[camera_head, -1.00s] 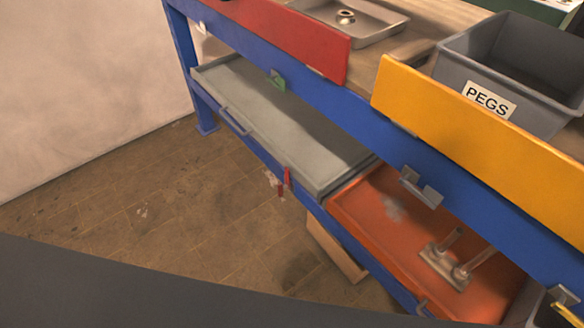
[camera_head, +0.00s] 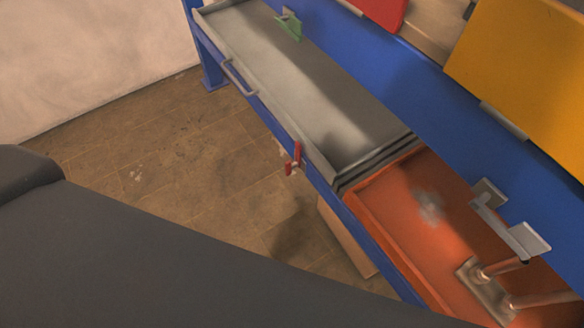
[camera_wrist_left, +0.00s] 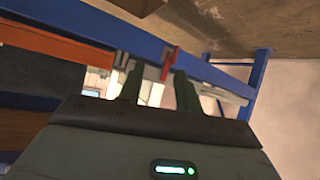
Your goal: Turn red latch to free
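The red latch (camera_head: 293,158) sits on the front blue rail below the grey drawer, near its right end, in the head view. Its red handle stands roughly upright. The latch also shows in the left wrist view (camera_wrist_left: 168,62), just beyond the fingertips and nearer the right finger. My left gripper (camera_wrist_left: 157,76) is open with nothing between its two dark green fingers. Contact with the latch cannot be told. My left gripper is not visible in the head view, and my right gripper is in neither view.
The grey drawer (camera_head: 310,85) with a handle (camera_head: 238,78) and the orange tray (camera_head: 400,225) lie behind the rail. A green latch (camera_head: 290,27) is on the upper blue beam. A metal bracket (camera_head: 510,220) hangs over the tray.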

